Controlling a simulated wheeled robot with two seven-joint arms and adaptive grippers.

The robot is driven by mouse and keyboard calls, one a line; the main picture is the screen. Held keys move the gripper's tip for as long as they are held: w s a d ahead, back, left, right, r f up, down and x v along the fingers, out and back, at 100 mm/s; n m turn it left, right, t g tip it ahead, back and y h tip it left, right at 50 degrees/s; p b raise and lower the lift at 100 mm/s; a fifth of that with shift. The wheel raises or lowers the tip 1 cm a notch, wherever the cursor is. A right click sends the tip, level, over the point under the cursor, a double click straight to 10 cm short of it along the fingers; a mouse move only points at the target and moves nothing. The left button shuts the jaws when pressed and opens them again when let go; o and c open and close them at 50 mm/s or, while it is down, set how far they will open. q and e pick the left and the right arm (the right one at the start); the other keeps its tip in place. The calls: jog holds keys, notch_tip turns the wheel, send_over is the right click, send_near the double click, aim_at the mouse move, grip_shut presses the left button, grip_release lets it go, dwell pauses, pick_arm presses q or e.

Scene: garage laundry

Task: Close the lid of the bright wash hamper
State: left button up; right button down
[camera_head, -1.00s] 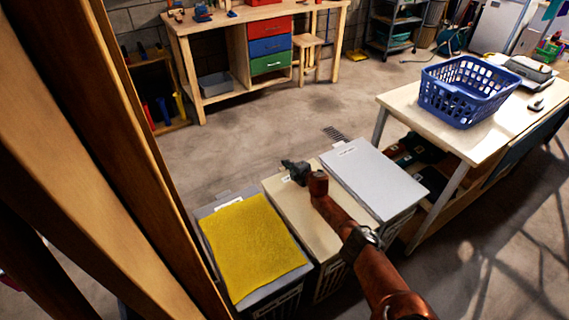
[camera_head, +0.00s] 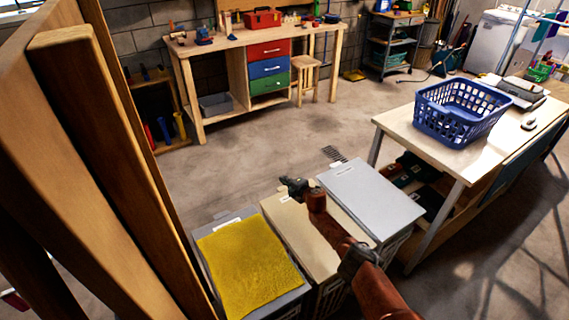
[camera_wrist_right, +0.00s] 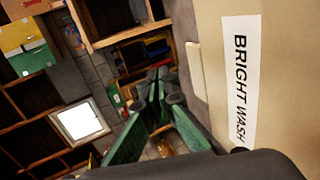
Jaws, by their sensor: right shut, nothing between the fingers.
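The bright wash hamper is the beige middle one of three in a row. Its lid (camera_head: 310,240) looks down and flat, roughly level with its neighbours. In the right wrist view its beige surface (camera_wrist_right: 288,90) fills the right side, with a white "BRIGHT WASH" label (camera_wrist_right: 240,75). My right gripper (camera_head: 288,184) is shut and empty, at the lid's far edge and seemingly just above it. Its green-and-black fingers (camera_wrist_right: 158,85) meet beside the label, apart from it. My right forearm hides part of the lid. My left gripper is not in view.
A grey hamper with a yellow cloth (camera_head: 248,265) stands left, and a white-lidded hamper (camera_head: 370,195) right. A table (camera_head: 400,125) with a blue basket (camera_head: 458,115) is further right. Wooden posts (camera_head: 100,130) block the near left.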

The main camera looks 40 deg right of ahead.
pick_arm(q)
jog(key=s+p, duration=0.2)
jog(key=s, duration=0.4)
pick_arm(e)
notch_tip(320, 180, up, 4)
jog(key=shift+r, duration=0.1)
pick_arm(q)
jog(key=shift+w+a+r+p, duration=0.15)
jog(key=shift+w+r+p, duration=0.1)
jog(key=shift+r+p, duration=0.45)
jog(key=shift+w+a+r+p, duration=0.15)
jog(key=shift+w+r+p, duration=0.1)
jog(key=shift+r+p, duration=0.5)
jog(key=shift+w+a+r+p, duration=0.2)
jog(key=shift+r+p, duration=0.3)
jog(key=shift+p, duration=0.35)
pick_arm(e)
notch_tip(320, 180, up, 7)
jog(key=shift+r, duration=0.15)
